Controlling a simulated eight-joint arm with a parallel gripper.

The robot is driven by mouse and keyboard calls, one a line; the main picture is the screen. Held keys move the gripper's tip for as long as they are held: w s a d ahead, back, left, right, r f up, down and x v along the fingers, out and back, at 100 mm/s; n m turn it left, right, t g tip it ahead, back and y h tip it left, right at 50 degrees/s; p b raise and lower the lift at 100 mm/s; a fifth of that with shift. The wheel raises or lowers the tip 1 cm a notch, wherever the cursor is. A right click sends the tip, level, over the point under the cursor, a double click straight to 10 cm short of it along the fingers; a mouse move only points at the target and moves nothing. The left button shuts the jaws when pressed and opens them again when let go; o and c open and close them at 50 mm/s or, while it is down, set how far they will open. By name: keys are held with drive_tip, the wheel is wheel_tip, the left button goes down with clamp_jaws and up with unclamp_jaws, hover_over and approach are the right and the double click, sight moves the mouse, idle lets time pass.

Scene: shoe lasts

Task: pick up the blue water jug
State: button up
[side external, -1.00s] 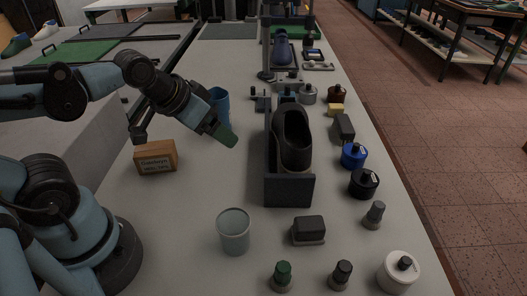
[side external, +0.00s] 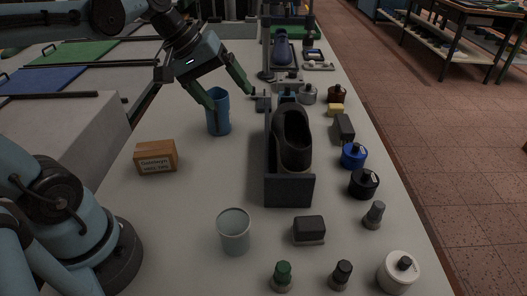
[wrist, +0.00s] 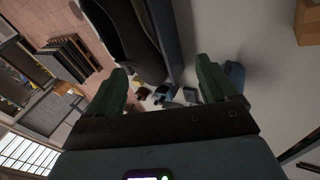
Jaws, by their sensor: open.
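The blue water jug (side external: 219,115) stands upright on the table, left of the black shoe form, in the side external view. My gripper (side external: 231,99) is open and empty, its two green fingers pointing down and right at the height of the jug's rim. One finger overlaps the jug's upper left edge in the picture; the other passes to its right. I cannot tell whether any finger touches the jug. In the wrist view, a blue shape (wrist: 236,75), likely the jug, shows beside the right finger, outside the gap between the fingers (wrist: 165,77).
The black shoe form (side external: 292,145) sits in a dark holder right of the jug. Bottles and small parts line the right edge. The table between block and shoe holder is clear.

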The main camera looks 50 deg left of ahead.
drive_tip(key=w+a+r+n+t+h, duration=0.1)
drive_tip(key=w+a+n+h, duration=0.5)
drive_tip(key=w+a+n, duration=0.3)
drive_tip(key=s+a+f+n+t+h, duration=0.1)
drive_tip(key=s+a+n+t+h, duration=0.2)
drive_tip(key=a, duration=0.5)
drive_tip(key=s+a+f+n+t+h, duration=0.1)
drive_tip(key=s+a+n+h, duration=0.25)
drive_tip(key=a, duration=0.45)
drive_tip(key=n, duration=0.1)
approach(229, 112)
drive_tip(key=x, duration=0.2)
drive_tip(key=shift+w+d+r+y, duration=0.15)
drive_tip(key=shift+d+r+y, duration=0.1)
drive_tip(key=shift+d, duration=0.1)
drive_tip(key=shift+f+x, duration=0.1)
drive_tip(key=shift+x, duration=1.25)
drive_tip(key=shift+f+x, duration=0.15)
drive_tip(key=shift+x, duration=1.25)
drive_tip(key=shift+w+a, duration=0.1)
drive_tip(key=shift+a, duration=0.05)
